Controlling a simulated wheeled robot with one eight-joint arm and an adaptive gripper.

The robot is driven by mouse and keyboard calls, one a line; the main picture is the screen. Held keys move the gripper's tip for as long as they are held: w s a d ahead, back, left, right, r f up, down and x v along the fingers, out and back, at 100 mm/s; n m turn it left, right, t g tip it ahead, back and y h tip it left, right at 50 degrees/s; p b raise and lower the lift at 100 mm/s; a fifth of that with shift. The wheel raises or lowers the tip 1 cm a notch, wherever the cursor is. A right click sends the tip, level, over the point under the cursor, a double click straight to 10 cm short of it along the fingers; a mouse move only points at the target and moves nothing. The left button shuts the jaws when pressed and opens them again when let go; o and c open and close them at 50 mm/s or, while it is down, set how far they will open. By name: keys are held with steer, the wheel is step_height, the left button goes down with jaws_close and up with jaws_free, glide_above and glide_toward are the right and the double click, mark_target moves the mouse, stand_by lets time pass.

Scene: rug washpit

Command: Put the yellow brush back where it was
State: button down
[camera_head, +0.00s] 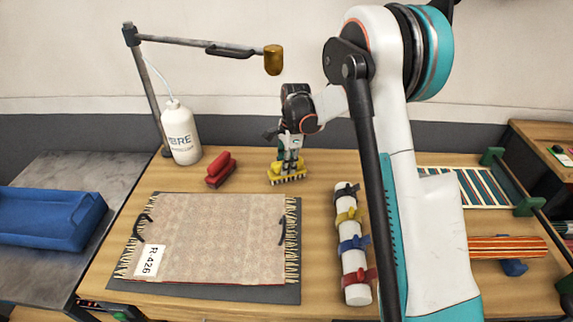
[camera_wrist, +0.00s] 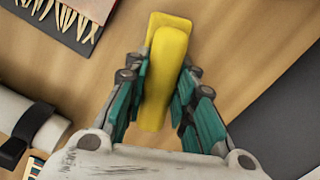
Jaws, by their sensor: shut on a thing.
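The yellow brush (camera_head: 287,174) is at the back middle of the wooden table, right of the red brush and behind the rug's far right corner. Its bristles point down and seem to be at the tabletop; I cannot tell whether they touch it. My gripper (camera_head: 291,158) is above it, pointing down, shut on its handle. In the wrist view the yellow brush (camera_wrist: 163,75) lies between the two green-padded fingers of my gripper (camera_wrist: 156,95). The pads hide part of its sides.
A red brush (camera_head: 221,170) and a white bottle (camera_head: 182,135) stand to the left. A patterned rug (camera_head: 215,235) lies on a dark mat (camera_head: 210,293) in front. A white roll with coloured straps (camera_head: 352,262) lies to the right. A lamp-like arm (camera_head: 205,45) reaches overhead.

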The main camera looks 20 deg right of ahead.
steer(key=shift+f, duration=0.1)
steer(key=c, duration=1.3)
jaws_free()
steer(key=shift+c, duration=0.2)
step_height(320, 180, up, 12)
steer(key=d+p, duration=0.1)
steer(key=p, duration=0.2)
steer(key=shift+d, duration=0.15)
